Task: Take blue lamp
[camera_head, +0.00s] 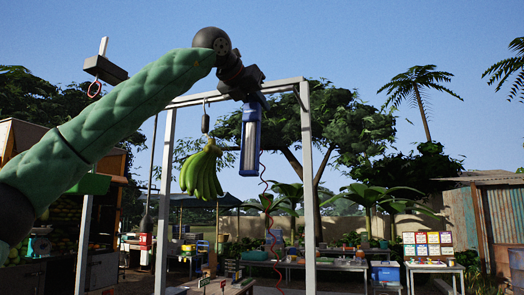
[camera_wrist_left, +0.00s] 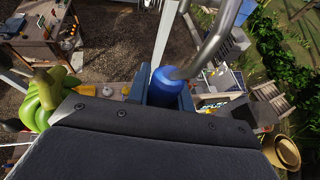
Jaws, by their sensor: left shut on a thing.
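The blue lamp (camera_head: 250,141), a long tube with a pale strip along its front, hangs upright just below the top bar of a grey metal frame (camera_head: 308,190). My left gripper (camera_head: 248,100) is shut on its upper end. In the left wrist view the lamp's round blue top (camera_wrist_left: 168,83) sits between the two fingers of my left gripper (camera_wrist_left: 166,96). A curved grey metal piece passes right by the lamp's top there; I cannot tell whether they touch. My right gripper is in neither view.
Green bananas (camera_head: 202,172) hang from the frame left of the lamp. A red coiled cord (camera_head: 271,222) dangles below the lamp. A red hook (camera_head: 94,89) hangs at the upper left. Tables with goods (camera_head: 335,267) stand beyond. Right of the frame is open air.

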